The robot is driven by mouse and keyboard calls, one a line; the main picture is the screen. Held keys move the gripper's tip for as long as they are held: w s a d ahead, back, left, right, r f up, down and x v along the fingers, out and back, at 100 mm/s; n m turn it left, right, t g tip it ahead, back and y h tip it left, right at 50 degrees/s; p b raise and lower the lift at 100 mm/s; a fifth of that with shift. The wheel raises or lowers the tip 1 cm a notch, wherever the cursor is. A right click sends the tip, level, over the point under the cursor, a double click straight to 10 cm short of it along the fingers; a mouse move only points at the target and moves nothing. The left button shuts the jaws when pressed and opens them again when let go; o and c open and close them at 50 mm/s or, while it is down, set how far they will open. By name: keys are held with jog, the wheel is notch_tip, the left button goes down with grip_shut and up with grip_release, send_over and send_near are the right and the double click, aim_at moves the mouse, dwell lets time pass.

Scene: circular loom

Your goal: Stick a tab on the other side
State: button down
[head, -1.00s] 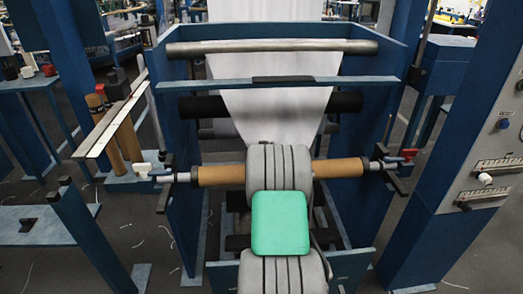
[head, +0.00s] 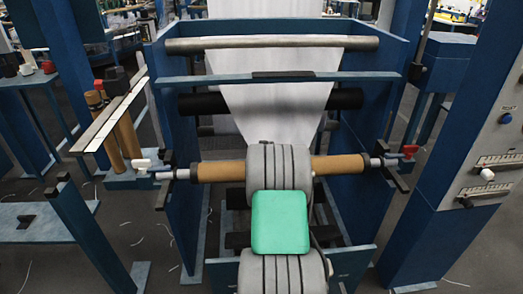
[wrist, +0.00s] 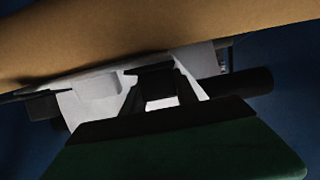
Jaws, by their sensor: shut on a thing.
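The brown core roll (head: 221,172) lies across the blue machine frame, held at both ends. The white fabric sheet (head: 270,68) comes down over the bars behind it, narrowing toward the roll. In the head view my own grey and green arm hides the roll's middle and my gripper. In the wrist view the roll (wrist: 150,38) fills the top, close beyond my gripper (wrist: 152,75). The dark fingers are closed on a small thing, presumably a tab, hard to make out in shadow. A pale rectangular patch (wrist: 97,86) shows left of the fingers, before the white fabric.
A blue crossbar (head: 215,79) and a dark roller (head: 203,104) span the frame behind the roll. A control cabinet (head: 480,165) is at right; spare brown tubes (head: 128,137) stand at left. Scraps litter the floor.

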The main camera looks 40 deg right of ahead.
jog(key=shift+f, duration=0.25)
jog(key=c, duration=0.9)
grip_release()
jog(key=shift+r, duration=0.1)
jog(key=p+v, duration=0.1)
jog(key=v, duration=0.6)
jog(key=shift+r, duration=0.1)
jog(key=shift+s+a+r, duration=0.1)
jog(key=shift+s+a, duration=0.2)
